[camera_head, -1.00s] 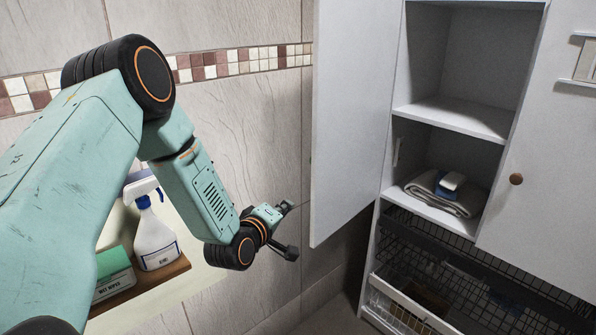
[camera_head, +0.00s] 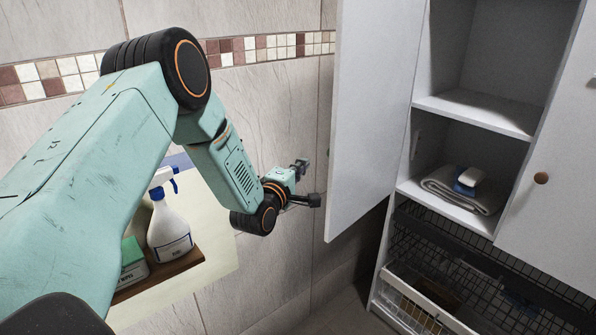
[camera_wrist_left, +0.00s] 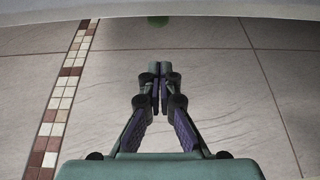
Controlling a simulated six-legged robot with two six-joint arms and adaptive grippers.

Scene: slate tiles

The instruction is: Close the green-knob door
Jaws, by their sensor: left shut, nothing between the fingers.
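The open white cabinet door (camera_head: 368,110) stands out from the left side of the white cabinet (camera_head: 478,115). No green knob shows on the door face in the head view. In the left wrist view a green round spot, likely the knob (camera_wrist_left: 157,21), shows by the white door edge (camera_wrist_left: 220,8) at the top. My left gripper (camera_head: 303,165) is left of the door's free edge, between door and tiled wall; it is shut and empty. Its closed fingers (camera_wrist_left: 160,80) point toward the green spot, with a gap between. My right gripper is not in view.
The tiled wall (camera_head: 270,100) is close behind my left arm. A wall niche below the arm holds a spray bottle (camera_head: 168,225) and a green-white box (camera_head: 132,262). A folded towel (camera_head: 458,190) lies on a cabinet shelf. Wire baskets (camera_head: 440,265) sit below.

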